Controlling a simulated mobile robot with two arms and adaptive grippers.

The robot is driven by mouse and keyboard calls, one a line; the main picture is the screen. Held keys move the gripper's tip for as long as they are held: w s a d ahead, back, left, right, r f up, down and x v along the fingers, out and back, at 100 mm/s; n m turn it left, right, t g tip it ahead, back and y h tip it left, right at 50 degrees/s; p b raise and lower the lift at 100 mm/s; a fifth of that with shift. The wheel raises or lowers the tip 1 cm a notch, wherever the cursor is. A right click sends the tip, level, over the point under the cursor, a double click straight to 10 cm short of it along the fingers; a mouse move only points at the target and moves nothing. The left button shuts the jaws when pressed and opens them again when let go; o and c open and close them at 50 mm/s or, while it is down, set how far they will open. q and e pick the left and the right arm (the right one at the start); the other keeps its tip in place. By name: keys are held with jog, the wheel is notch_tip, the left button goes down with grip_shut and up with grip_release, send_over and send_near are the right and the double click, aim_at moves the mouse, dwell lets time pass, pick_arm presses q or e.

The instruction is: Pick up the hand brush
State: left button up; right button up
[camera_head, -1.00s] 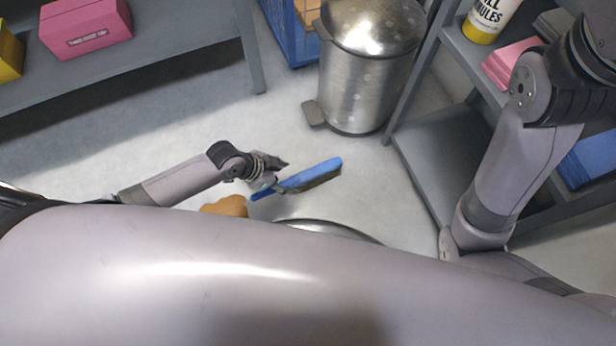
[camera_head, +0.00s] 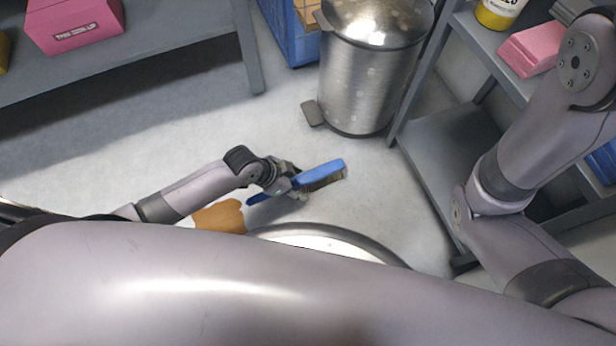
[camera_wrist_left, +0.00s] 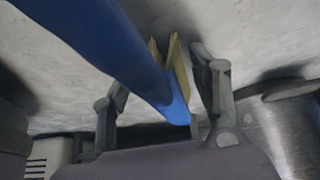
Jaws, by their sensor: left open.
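The hand brush (camera_head: 322,173) is blue with brownish bristles and is low over or on the pale floor; I cannot tell if it touches. My left gripper (camera_head: 290,184) is at the brush's handle side. In the left wrist view, the blue handle (camera_wrist_left: 130,60) runs from the top left down between the two spread fingers of the left gripper (camera_wrist_left: 163,100). Gaps show between the handle and the fingers. Yellowish strips show behind the handle tip; I cannot tell what they are. My right arm shows at the right, but its gripper is outside the view.
A steel pedal bin (camera_head: 365,80) stands beyond the brush, beside a blue crate (camera_head: 290,35). A grey shelf (camera_head: 440,150) is at the right. A grey table (camera_head: 170,40) with a pink box (camera_head: 72,25) is at the upper left. An orange-brown item (camera_head: 220,215) lies near my left forearm.

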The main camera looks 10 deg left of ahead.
pick_arm(q)
grip_shut()
dwell(0.6)
